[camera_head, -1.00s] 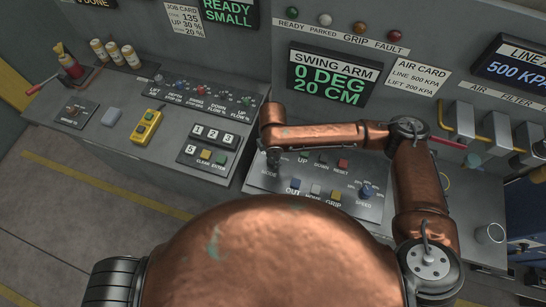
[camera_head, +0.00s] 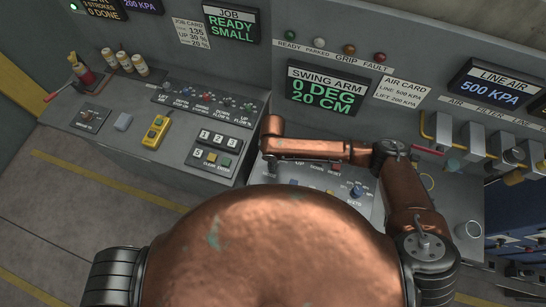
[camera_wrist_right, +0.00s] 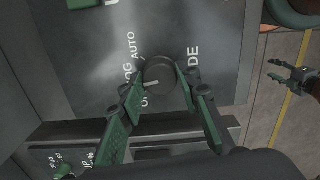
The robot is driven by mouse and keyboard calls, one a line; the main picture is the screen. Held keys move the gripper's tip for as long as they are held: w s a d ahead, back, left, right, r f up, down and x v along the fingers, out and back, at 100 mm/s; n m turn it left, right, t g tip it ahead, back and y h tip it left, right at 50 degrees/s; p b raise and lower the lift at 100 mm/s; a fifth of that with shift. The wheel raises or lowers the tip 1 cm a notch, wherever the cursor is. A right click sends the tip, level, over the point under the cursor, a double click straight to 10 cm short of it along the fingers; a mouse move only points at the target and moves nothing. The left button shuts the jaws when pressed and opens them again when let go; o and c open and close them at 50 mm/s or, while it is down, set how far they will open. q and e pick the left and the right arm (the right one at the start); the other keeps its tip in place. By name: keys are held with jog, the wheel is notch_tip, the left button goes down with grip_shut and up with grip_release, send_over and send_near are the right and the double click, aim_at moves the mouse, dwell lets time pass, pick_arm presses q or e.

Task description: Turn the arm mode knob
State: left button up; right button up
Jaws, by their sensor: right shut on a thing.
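The arm mode knob (camera_wrist_right: 160,75) is a round dark knob with a white pointer line, on a grey panel in the right wrist view. The pointer lies toward the left of that picture, slightly down. AUTO and partly hidden lettering surround the knob. My right gripper (camera_wrist_right: 164,82) has its green-and-black fingers on either side of the knob, shut on it. In the head view my copper right arm covers the knob and this gripper. My left gripper (camera_wrist_right: 290,75) shows at the right edge of the wrist view, fingers apart and empty, away from the panel.
The swing arm display (camera_head: 326,88) reads 0 DEG, 20 CM. A yellow pendant (camera_head: 156,132) and a keypad (camera_head: 212,148) lie on the left console. A cup (camera_head: 468,230) stands at right.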

jog(key=shift+m+p, duration=0.85)
jog(key=shift+m, duration=0.05)
jog(key=o, duration=1.2)
jog(key=shift+c, duration=0.2)
jog(key=shift+r, duration=0.1)
notch_tip(320, 180, up, 12)
